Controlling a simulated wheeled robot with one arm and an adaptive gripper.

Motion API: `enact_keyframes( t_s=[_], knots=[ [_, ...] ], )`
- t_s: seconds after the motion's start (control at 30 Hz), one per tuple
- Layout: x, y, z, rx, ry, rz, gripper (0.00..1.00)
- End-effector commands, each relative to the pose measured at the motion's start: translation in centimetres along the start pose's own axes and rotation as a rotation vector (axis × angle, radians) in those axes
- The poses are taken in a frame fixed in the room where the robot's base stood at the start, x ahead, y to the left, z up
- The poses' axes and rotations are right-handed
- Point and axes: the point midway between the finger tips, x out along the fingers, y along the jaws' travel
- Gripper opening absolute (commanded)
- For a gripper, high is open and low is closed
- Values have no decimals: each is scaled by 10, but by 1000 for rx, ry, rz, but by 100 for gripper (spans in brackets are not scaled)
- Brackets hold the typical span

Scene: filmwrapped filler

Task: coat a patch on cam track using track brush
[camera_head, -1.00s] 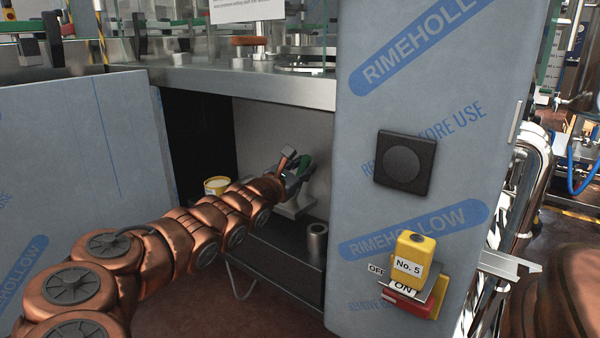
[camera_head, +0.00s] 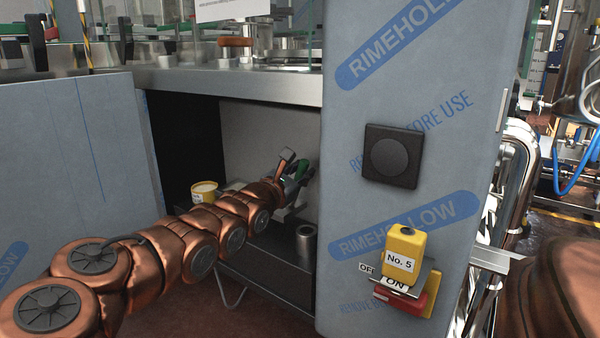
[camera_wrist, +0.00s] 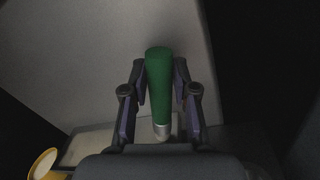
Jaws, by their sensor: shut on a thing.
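The track brush shows as a green handle (camera_wrist: 158,85) with a silver collar at its lower end in the wrist view. My gripper (camera_wrist: 160,75) is shut on this handle, one finger on each side. The brush's bristle end is hidden. In the head view my gripper (camera_head: 294,178) is inside the open cabinet, with the green handle (camera_head: 303,167) just showing beside it. A pale block (camera_wrist: 95,143) lies under the gripper; I cannot tell whether brush and block touch. I cannot make out the cam track with certainty.
A yellow-rimmed pot (camera_head: 203,190) stands left of my arm. A hollow metal cylinder (camera_head: 306,243) stands on the dark ledge (camera_head: 262,262). The open door (camera_head: 75,165) and the wrapped panel (camera_head: 350,215), with its yellow No. 5 switch (camera_head: 403,255), flank the opening.

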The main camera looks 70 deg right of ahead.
Motion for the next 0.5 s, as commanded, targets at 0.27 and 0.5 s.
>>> enact_keyframes(
  t_s=[0.27,0.5],
  knots=[
    [1,8,21,1,0,0,0],
    [1,14,39,-1,0,0,0]
  ],
)
